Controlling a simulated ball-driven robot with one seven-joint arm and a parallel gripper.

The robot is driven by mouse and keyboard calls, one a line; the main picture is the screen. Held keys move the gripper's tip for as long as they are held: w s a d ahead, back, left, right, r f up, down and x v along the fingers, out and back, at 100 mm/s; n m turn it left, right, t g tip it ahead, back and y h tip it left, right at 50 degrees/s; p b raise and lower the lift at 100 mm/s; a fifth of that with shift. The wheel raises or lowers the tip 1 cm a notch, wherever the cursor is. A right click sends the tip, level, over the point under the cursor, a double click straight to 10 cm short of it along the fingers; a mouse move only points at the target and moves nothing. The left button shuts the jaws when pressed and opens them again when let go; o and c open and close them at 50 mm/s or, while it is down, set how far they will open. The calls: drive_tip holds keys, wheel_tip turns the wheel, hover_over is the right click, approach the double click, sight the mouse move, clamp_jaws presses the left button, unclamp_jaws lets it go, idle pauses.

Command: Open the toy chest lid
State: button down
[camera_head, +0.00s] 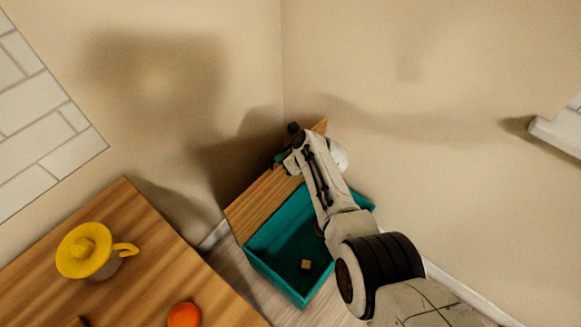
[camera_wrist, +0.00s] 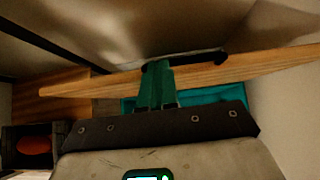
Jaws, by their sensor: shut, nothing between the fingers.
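The toy chest (camera_head: 272,278) is a teal box on the floor in the corner, with its inside showing. Its wooden lid (camera_head: 262,205) stands raised along the back side, near the walls. In the wrist view the lid (camera_wrist: 255,70) crosses the picture as a long wooden edge, with a dark bar (camera_wrist: 210,59) along it. My gripper (camera_head: 281,159) is at the lid's upper part, partly hidden by my arm. In the wrist view my gripper's teal fingers (camera_wrist: 157,72) are together at the lid's edge, with nothing held. I cannot tell whether they touch it.
A small wooden cube (camera_head: 306,264) lies in the chest. At left, a wooden table (camera_head: 150,270) holds a yellow-lidded mug (camera_head: 88,252) and an orange ball-like thing (camera_head: 184,315). Walls (camera_head: 340,60) close in behind the chest. A white ledge (camera_head: 558,130) juts out at right.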

drive_tip(key=shift+w+a+r+b, duration=0.15)
drive_tip(key=shift+w+a+b, duration=0.45)
drive_tip(key=shift+w+a, duration=0.25)
drive_tip(key=shift+s+a, duration=0.1)
